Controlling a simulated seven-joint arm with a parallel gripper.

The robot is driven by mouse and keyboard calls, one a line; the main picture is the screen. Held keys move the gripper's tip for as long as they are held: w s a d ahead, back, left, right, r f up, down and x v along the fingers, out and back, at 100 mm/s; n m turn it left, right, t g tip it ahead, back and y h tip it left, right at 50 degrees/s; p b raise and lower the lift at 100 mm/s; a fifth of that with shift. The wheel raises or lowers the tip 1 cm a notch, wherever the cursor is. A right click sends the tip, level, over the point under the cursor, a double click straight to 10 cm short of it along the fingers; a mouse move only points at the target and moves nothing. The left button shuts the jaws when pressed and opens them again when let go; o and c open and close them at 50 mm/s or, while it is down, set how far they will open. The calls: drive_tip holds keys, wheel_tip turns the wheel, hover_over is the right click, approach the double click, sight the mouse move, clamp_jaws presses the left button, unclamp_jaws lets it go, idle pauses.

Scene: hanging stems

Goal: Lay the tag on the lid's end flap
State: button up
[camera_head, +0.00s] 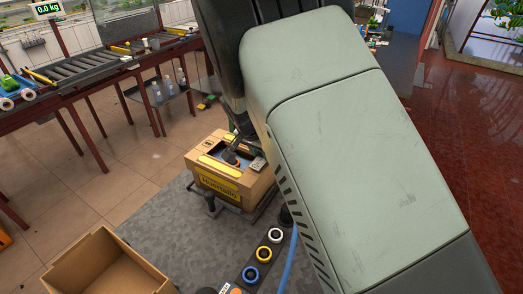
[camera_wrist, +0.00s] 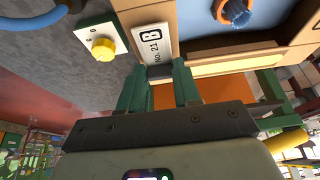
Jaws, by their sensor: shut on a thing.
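My gripper (camera_wrist: 160,76) is shut on a white tag (camera_wrist: 152,45) marked "No. 21 B". The tag extends beyond the green fingertips, over or close to a tan cardboard strip (camera_wrist: 147,17) at the box's end. I cannot tell whether tag and cardboard touch. In the head view the cardboard box (camera_head: 262,184) stands on a grey surface with a yellow label on its front and a blue area on top. My gripper is over its top, mostly dark and partly hidden by my arm. The lid's end flap is not clearly distinguishable there.
An orange ring with a blue piece (camera_wrist: 235,12) lies in the box's blue area. A yellow button (camera_wrist: 103,48) on a white plate is left of the tag. An open empty carton (camera_head: 100,268) and a strip with coloured rings (camera_head: 264,254) are nearer in the head view.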

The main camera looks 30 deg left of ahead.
drive_tip(key=shift+f, duration=0.4)
idle(0.3)
drive_tip(key=o, duration=1.4)
drive_tip(key=shift+o, duration=0.2)
drive_tip(key=shift+r, duration=0.2)
drive_tip(key=shift+r, duration=1.1)
drive_tip(key=shift+r, duration=0.25)
drive_tip(key=shift+r, duration=2.45)
